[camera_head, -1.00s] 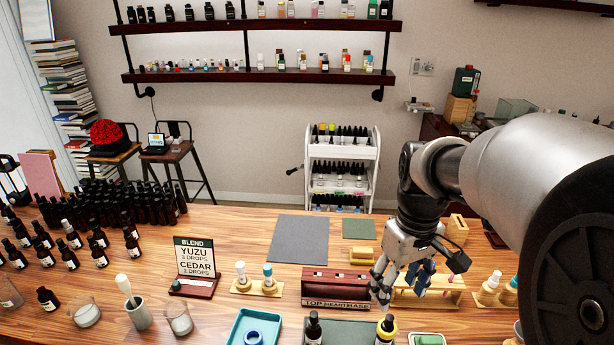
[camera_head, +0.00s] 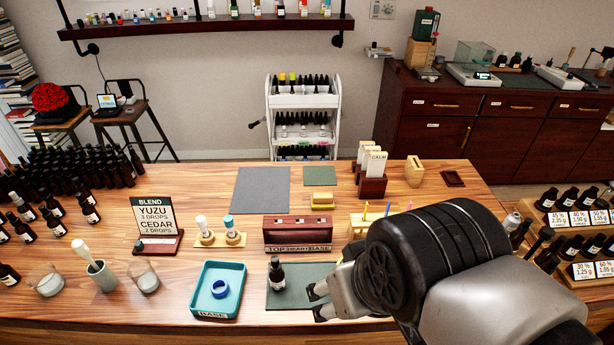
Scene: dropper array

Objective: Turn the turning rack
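A white tiered rack (camera_head: 303,121) holding rows of small dark bottles stands on the floor behind the table; it looks like the turning rack. A dark handle (camera_head: 254,124) sticks out on its left side. My gripper (camera_head: 318,300) is low over the front of the table, far from the rack. Its two fingertips are apart, with the mat showing between them. A dark dropper bottle (camera_head: 277,274) stands just left of the fingertips, apart from them. My arm hides part of the table front to the right of the gripper.
The wooden table (camera_head: 411,202) lies between me and the rack. On it stand a maroon block (camera_head: 297,236), a teal tray (camera_head: 236,276), a blend sign (camera_head: 155,219) and many dark bottles. Dark cabinets (camera_head: 432,110) stand at the back right.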

